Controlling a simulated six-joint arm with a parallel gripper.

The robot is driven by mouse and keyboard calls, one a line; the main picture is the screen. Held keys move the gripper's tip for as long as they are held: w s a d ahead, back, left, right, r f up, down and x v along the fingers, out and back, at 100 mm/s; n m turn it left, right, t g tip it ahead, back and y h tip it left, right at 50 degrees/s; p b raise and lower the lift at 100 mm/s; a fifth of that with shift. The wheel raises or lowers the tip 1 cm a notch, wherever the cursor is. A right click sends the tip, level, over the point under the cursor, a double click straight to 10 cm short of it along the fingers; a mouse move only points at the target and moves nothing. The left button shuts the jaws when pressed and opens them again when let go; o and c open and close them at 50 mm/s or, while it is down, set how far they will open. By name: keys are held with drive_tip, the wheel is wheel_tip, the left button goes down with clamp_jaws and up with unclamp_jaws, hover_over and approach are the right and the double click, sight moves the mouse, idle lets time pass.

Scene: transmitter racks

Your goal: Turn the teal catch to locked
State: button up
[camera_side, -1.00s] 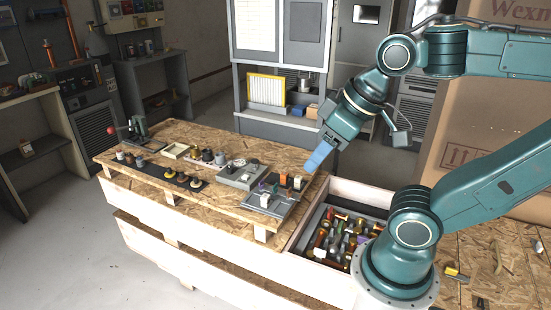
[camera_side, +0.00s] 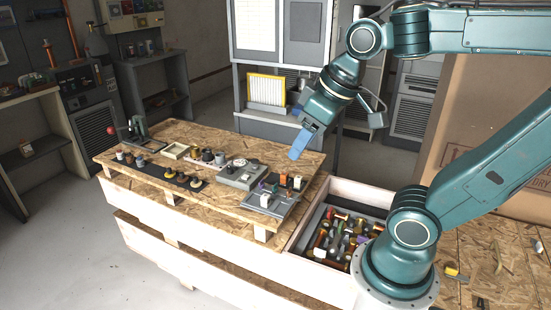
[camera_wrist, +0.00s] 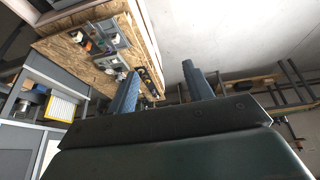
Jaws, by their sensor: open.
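The grey plate (camera_side: 282,208) with several small coloured catches sits at the right end of the wooden bench. The teal catch (camera_side: 274,188) is a small piece near the middle of that plate, and the side view is too coarse to tell its turn position. My gripper (camera_side: 298,148) points down and left in the air, above and behind the plate, apart from everything. In the wrist view my gripper (camera_wrist: 163,82) shows two blue fingers spread apart with nothing between them. The plate (camera_wrist: 112,30) also shows there, at upper left, beyond the fingers.
Left of the plate is a grey box with a round dial (camera_side: 238,172). Several pots, small cups and a green lever device (camera_side: 138,128) stand farther left on the bench. A wooden bin (camera_side: 300,240) of mixed parts lies in front. The air around my gripper is clear.

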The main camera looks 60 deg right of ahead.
drive_tip(key=w+d+g, duration=0.1)
drive_tip(key=w+d, duration=0.5)
drive_tip(key=w, duration=0.4)
drive_tip(key=g, duration=0.4)
hover_over(275, 185)
wheel_tip(275, 185, down, 23)
drive_tip(key=shift+d+r, duration=0.1)
drive_tip(key=shift+r, duration=0.05)
drive_tip(key=shift+f, duration=6.85)
